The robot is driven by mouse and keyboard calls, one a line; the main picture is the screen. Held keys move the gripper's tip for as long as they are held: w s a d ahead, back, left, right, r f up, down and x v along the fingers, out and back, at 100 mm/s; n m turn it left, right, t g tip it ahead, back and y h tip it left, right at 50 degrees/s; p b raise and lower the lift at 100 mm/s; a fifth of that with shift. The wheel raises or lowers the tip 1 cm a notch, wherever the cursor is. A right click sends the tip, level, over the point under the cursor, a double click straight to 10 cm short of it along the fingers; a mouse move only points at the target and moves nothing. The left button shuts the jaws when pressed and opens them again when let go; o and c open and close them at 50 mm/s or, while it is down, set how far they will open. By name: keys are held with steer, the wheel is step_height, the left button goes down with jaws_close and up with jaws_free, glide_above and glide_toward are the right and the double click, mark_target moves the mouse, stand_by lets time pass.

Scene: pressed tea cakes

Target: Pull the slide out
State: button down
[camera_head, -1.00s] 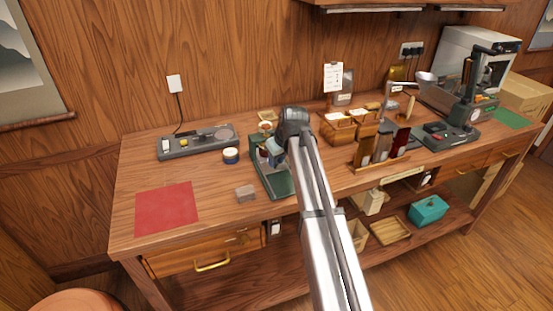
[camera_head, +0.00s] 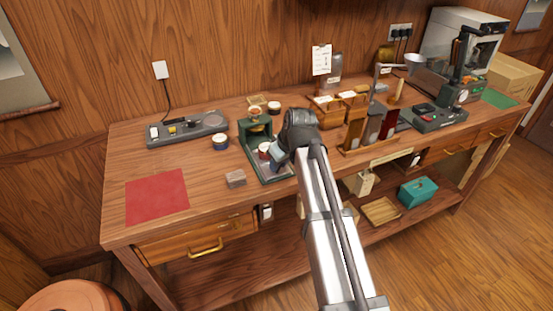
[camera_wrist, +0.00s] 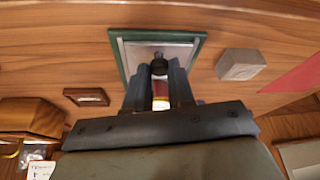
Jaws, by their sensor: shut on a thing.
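The green press (camera_head: 246,135) stands in the middle of the table, left of my arm. Its base shows as a green-edged grey bed (camera_wrist: 128,60) in the wrist view. My gripper (camera_head: 276,158) is low over the front of the bed. In the wrist view my gripper (camera_wrist: 160,72) is shut on a small dark knob (camera_wrist: 159,65), apparently the slide's handle. A red and white round cup (camera_wrist: 160,96) lies between the fingers. It also shows in the head view (camera_head: 264,149), in front of the press column. The fingers hide most of the slide.
A grey-brown block (camera_head: 235,179) and a red mat (camera_head: 157,196) lie to the left. Wooden boxes (camera_head: 327,113) and a stand of canisters (camera_head: 368,140) are close on the right.

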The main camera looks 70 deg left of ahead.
steer(key=c, duration=1.3)
jaws_free()
steer(key=shift+d, duration=0.3)
steer(key=o, duration=0.3)
steer(key=shift+a, duration=0.1)
steer(key=shift+o, duration=0.2)
steer(key=v, duration=1.3)
steer(key=shift+r, duration=0.4)
